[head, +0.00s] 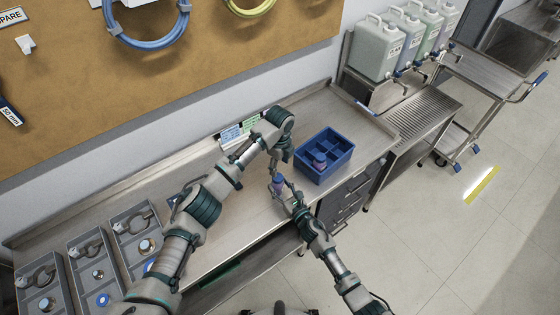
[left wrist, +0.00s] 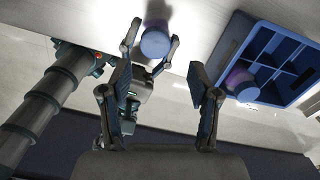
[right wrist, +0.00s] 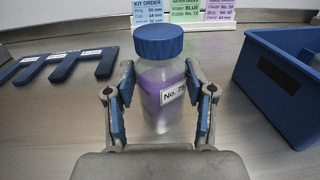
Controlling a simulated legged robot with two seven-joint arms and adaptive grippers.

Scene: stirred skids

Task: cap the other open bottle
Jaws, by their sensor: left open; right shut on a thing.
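A clear bottle with purple contents and a "No. 7…" label (right wrist: 168,98) stands upright between the fingers of my right gripper (right wrist: 160,112), which is shut on it. A blue cap (right wrist: 158,42) sits on its mouth; how tight it is I cannot tell. In the left wrist view the cap (left wrist: 156,43) shows from above. My left gripper (left wrist: 159,72) is open and empty, above and apart from that bottle. In the head view the bottle (head: 279,182) is partly hidden by the grippers. Another bottle (left wrist: 240,82) with a blue top stands in a blue divided crate (left wrist: 265,30).
The crate (head: 335,172) stands right of the held bottle; its other compartments look empty. Grey trays (head: 92,270) with tools and round parts lie at the left end of the bench. A blue forked rack (right wrist: 68,68) and order cards (right wrist: 203,12) are at the back. Bare bench (head: 250,200) lies between.

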